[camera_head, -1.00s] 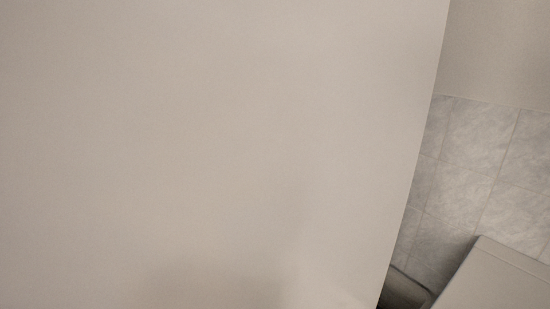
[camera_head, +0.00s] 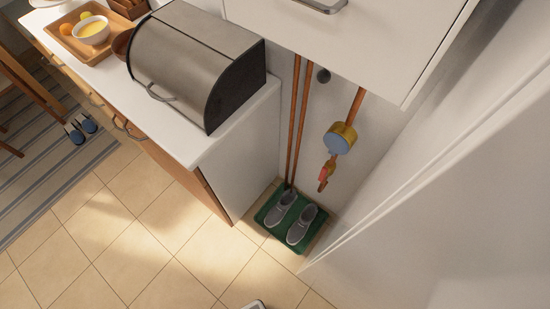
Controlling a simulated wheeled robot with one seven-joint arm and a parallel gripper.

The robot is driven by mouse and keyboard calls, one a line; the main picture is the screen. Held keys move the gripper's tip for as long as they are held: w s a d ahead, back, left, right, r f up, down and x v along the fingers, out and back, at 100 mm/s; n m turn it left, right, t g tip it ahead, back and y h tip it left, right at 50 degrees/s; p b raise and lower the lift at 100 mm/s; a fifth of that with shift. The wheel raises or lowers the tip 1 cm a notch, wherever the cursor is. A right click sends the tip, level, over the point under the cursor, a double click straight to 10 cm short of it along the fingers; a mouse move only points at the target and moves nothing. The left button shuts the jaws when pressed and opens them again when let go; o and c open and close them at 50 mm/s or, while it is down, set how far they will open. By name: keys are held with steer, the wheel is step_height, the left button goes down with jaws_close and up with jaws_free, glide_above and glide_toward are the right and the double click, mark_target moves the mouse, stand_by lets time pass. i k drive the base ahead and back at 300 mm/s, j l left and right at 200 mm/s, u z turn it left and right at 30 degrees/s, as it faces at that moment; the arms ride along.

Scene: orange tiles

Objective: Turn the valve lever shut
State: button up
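The valve (camera_head: 326,174) hangs low on a copper pipe, just below a round brass meter with a blue-grey face (camera_head: 340,138). A small red part, which looks like its lever (camera_head: 324,173), shows on it. It is too small to tell how the lever is turned. The valve sits in the gap between the counter's end and the white wall at right, under a white cabinet.
A green mat (camera_head: 268,213) with grey shoes (camera_head: 301,224) lies below the valve. The counter (camera_head: 225,122) carries a metal bread bin (camera_head: 190,62). A white wall cabinet (camera_head: 400,40) hangs above the pipes. The tiled floor (camera_head: 150,250) is open in front.

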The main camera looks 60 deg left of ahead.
mark_target(324, 173)
steer(key=u, duration=1.05)
steer(key=i+l+u, duration=0.15)
steer(key=u, duration=0.3)
steer(key=i+l, duration=0.05)
steer(key=i, duration=0.05)
